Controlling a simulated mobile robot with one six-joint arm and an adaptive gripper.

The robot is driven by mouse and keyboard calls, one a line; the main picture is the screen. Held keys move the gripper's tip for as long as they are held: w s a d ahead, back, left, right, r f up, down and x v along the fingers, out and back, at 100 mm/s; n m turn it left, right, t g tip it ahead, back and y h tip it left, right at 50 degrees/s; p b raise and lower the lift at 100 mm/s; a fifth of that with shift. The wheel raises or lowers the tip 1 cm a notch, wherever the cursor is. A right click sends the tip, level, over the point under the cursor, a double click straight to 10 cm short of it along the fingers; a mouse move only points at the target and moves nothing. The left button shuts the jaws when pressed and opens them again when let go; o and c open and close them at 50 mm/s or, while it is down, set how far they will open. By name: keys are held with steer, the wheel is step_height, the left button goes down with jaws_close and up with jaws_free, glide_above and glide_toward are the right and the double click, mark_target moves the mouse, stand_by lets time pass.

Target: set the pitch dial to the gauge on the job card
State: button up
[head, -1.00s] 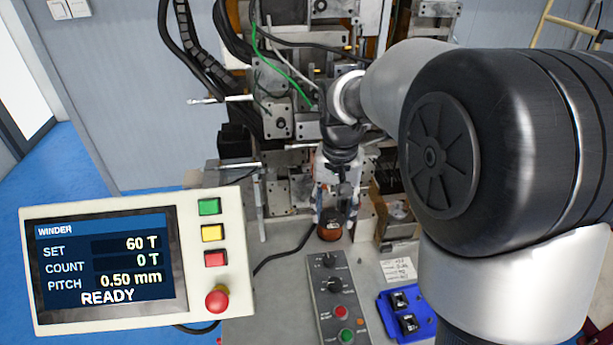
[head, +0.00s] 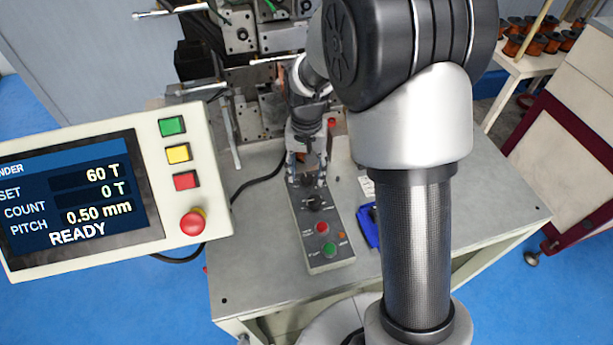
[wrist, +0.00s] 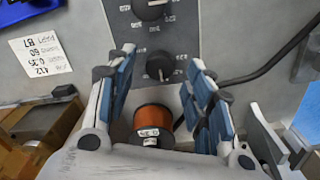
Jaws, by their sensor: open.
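My gripper (head: 306,178) is open and points down over the back end of the grey control panel (head: 337,257). In the wrist view its fingertips (wrist: 160,62) stand either side of a black dial (wrist: 159,67), apart from it. A second black dial (wrist: 150,9) is farther along the panel; it also shows in the head view (head: 315,203). The dials' lettering is too small to read. The job card (wrist: 41,55) lies beside the panel, upside down in the wrist view, and seems to read 0.35. The winder screen (head: 75,200) shows pitch 0.50 mm and READY.
A copper-wound spool (wrist: 153,122) stands behind the dial, between the fingers in the wrist view. A blue tray (head: 369,226) lies right of the panel. A black cable (head: 262,180) runs to the left. The winder's metal plates (head: 262,105) rise behind.

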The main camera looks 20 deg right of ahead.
steer(key=shift+f, duration=0.95)
steer(key=shift+c, duration=0.2)
steer(key=c, duration=1)
